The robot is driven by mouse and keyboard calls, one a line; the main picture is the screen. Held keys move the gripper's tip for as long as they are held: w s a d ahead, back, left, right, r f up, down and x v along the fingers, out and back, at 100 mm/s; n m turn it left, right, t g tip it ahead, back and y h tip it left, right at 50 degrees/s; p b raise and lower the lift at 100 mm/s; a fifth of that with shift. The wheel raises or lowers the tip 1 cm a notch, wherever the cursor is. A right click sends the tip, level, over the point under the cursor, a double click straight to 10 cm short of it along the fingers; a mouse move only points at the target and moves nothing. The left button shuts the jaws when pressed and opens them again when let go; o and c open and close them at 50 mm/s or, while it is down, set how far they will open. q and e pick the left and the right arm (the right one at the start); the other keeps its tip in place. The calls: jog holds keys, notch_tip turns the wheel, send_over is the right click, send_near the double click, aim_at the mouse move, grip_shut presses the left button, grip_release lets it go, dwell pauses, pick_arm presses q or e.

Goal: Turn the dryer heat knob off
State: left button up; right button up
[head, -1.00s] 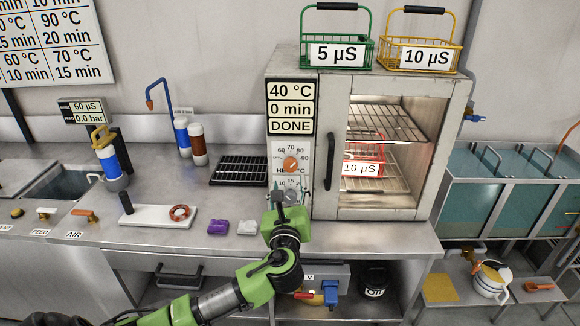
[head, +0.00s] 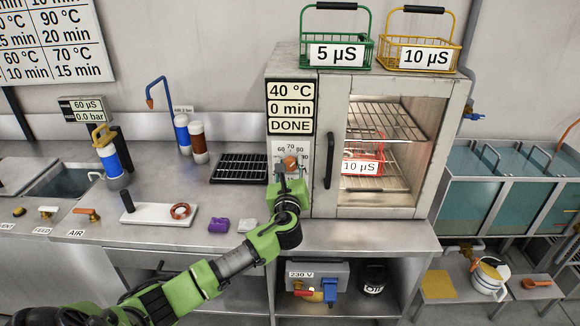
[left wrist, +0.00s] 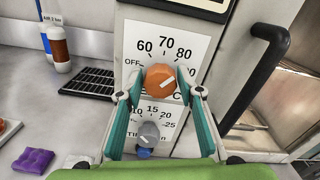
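The dryer (head: 385,213) stands on the bench, with its heat knob (head: 290,163) on the left front panel. My left gripper (head: 289,174) is in front of the panel. Its teal fingers (left wrist: 160,84) are apart, one on each side of the knob; I cannot tell whether they touch it. A grey timer knob (left wrist: 149,133) sits below, between the fingers. My right gripper is not in view.
The dryer's door handle (head: 329,161) stands out just right of the panel. A black rack (head: 238,168) lies to the left. A red basket (head: 364,160) is inside the dryer.

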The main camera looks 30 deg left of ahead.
pick_arm(q)
jog(key=c, duration=0.5)
